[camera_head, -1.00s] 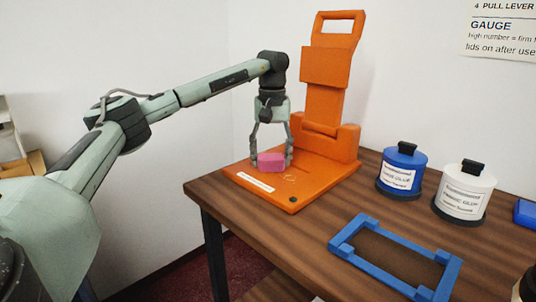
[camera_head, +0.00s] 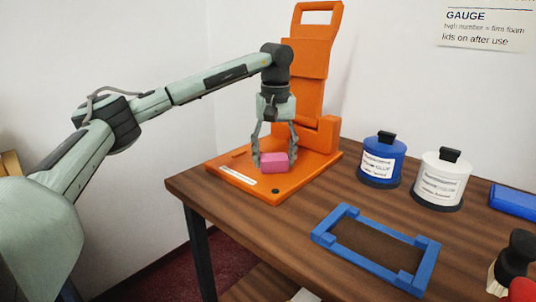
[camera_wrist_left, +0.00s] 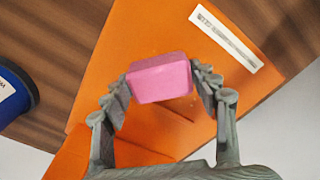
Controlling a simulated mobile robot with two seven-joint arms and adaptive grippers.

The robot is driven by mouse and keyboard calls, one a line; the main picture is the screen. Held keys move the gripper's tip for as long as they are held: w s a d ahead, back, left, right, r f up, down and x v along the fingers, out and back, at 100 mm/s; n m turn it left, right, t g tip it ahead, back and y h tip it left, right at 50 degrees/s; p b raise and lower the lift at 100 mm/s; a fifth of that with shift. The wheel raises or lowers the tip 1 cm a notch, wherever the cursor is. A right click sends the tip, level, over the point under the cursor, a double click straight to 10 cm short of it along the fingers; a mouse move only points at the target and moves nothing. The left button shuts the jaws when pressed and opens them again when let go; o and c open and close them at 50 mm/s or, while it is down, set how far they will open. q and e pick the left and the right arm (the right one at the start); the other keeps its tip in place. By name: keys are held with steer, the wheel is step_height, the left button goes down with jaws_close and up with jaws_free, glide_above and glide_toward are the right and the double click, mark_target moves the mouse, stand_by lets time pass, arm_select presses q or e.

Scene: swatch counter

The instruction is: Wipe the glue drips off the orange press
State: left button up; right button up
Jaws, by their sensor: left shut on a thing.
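The orange press (camera_head: 312,90) stands at the back left corner of the table, its flat base (camera_head: 226,168) toward me. My left gripper (camera_head: 274,158) points down over the base, shut on a pink block (camera_head: 275,166), which looks like a sponge. The block is at or just above the base; I cannot tell if it touches. In the left wrist view the pink block (camera_wrist_left: 160,78) sits between the fingertips over the orange base (camera_wrist_left: 140,45). I make out no clear glue drips now; the block and fingers hide part of the base. My right gripper is not in view.
A blue-lidded pot (camera_head: 381,160) and a white pot (camera_head: 438,180) stand right of the press. A blue frame (camera_head: 330,238) lies in front of them. A blue box (camera_head: 513,200) and a black-handled brush (camera_head: 513,262) are at the right. Table edge runs close to the base.

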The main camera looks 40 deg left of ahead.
arm_select(q)
steer(key=shift+s+d, duration=0.1)
steer(key=shift+d, duration=0.8)
steer(key=shift+s+a+f, duration=0.1)
steer(key=shift+s, duration=0.05)
steer(key=shift+a, duration=1.85)
steer(key=shift+w+a, duration=0.2)
steer(key=shift+a, duration=1.45)
steer(key=shift+w+a, duration=0.2)
steer(key=shift+a, duration=1.4)
steer(key=shift+w+a+r, duration=0.1)
steer(key=shift+a+r, duration=0.15)
steer(key=shift+a, duration=0.3)
steer(key=shift+s+d+f, duration=0.1)
steer(key=shift+s+d, duration=0.1)
steer(key=shift+d, duration=1.8)
steer(key=shift+s+d+f, duration=0.1)
steer(key=shift+s+d, duration=0.05)
steer(key=shift+d, duration=1.8)
steer(key=shift+s+d, duration=0.15)
steer(key=shift+d, duration=1.6)
steer(key=shift+r, duration=0.1)
steer(key=shift+r, duration=3)
